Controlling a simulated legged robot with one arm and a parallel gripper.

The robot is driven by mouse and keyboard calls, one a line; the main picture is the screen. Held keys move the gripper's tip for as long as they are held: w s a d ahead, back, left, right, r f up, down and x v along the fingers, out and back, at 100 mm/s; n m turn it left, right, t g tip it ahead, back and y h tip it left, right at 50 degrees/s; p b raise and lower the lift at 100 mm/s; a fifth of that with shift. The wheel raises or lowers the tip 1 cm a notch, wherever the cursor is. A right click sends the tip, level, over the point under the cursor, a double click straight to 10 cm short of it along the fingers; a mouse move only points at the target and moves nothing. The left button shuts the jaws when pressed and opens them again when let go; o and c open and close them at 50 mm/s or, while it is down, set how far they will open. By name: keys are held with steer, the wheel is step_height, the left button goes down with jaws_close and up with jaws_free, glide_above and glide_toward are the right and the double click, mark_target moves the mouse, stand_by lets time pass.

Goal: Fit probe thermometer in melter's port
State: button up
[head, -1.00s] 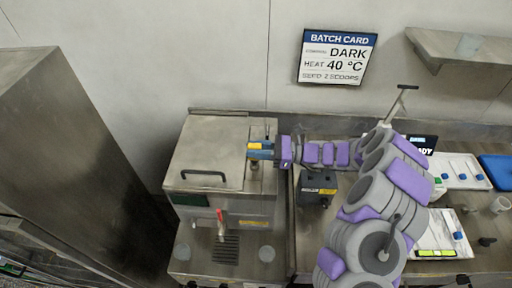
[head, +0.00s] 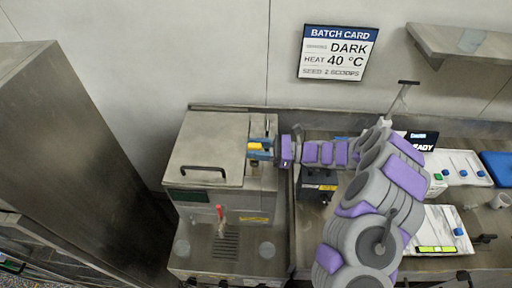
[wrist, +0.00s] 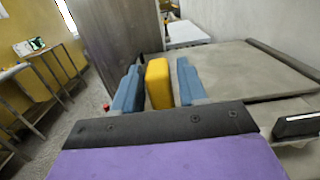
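The melter (head: 208,150) is a steel box with a handled lid, standing left of centre in the head view. My gripper (head: 260,149) reaches in from the right over the lid's right edge, near the melter's back right part. Its two blue fingers lie on either side of a yellow block, which looks like the probe thermometer's handle (wrist: 159,84) in the wrist view. The thermometer's stem and the port are hidden below the gripper, so I cannot tell whether the stem is in the port.
A black box (head: 319,184) with a yellow label sits right of the melter, under my arm. White trays (head: 462,170) with blue-capped items lie on the counter at right. A tall steel cabinet (head: 85,160) stands at left. A batch card (head: 338,53) hangs on the wall.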

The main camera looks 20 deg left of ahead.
steer(key=shift+o, duration=1.3)
steer(key=p+v, duration=0.1)
steer(key=v, duration=1.6)
steer(key=shift+d+f+p, duration=0.2)
steer(key=shift+d+p, duration=0.05)
steer(key=shift+p, duration=0.05)
